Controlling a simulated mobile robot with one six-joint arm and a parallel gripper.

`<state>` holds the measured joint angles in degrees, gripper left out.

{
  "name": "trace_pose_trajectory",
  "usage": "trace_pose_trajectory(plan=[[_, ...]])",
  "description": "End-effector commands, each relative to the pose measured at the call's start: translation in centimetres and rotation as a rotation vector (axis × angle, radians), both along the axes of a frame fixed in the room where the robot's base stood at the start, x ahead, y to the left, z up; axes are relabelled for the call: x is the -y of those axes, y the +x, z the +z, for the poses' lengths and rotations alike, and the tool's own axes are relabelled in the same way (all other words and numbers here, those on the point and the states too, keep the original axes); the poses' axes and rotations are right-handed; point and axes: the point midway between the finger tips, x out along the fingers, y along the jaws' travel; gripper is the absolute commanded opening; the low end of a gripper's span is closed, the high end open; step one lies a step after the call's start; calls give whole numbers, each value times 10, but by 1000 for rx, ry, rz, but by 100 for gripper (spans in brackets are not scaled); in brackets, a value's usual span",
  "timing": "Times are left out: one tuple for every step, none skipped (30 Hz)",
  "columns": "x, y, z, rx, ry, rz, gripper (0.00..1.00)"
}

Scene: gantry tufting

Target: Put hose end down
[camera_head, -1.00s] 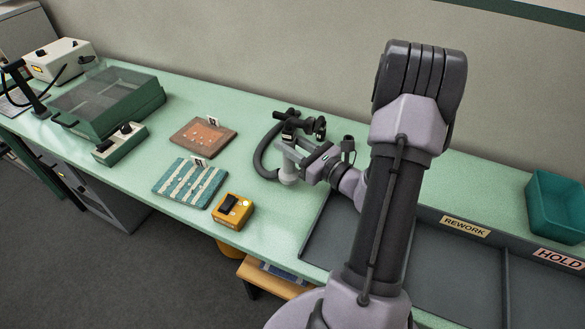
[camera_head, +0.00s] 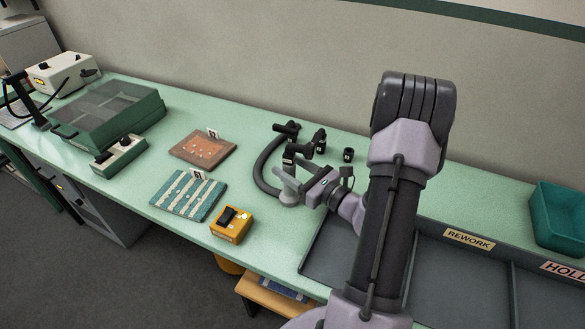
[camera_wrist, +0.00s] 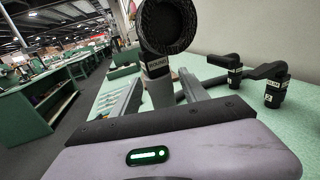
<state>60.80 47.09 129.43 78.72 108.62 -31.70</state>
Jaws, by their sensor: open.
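A thick black hose (camera_head: 262,160) curves over the green bench in the head view. A grey upright piece (camera_head: 288,196) stands at its near end. In the wrist view a wide black round mouth (camera_wrist: 168,24) with a white label sits above a grey upright neck (camera_wrist: 160,90), the two close in front of the fingers. My gripper (camera_head: 300,184) is open and low over the bench beside the grey piece. In the wrist view its fingers lie either side of the neck; I cannot tell whether they touch it.
Black elbow-shaped nozzles stand behind, one (camera_wrist: 270,86) to the right in the wrist view. A small black piece (camera_head: 348,155) stands farther right. A yellow switch box (camera_head: 231,224), striped sample (camera_head: 188,195) and brown sample (camera_head: 202,149) lie left. Grey trays (camera_head: 455,272) are at right.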

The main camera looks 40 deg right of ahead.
Motion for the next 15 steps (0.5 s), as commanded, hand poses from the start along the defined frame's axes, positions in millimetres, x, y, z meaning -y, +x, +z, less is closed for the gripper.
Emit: trace_pose_trajectory(plan=[[0,0,4,0,0,0,52],[1,-2,6,0,0,-1,52],[2,-8,4,-1,1,-3,52],[3,-14,4,-1,1,-4,52],[4,-21,4,-2,1,-5,52],[5,-31,4,-1,2,-6,52],[6,-39,4,-1,1,-7,52],[7,-47,4,-1,1,-7,52],[8,-57,4,-1,2,-7,52],[8,-65,4,0,2,-7,52],[9,-73,4,-1,2,-7,52],[10,-82,3,-1,2,-6,52],[10,-88,3,0,2,-5,52],[10,-94,3,0,1,-5,52],[11,-101,3,0,0,-5,52]])
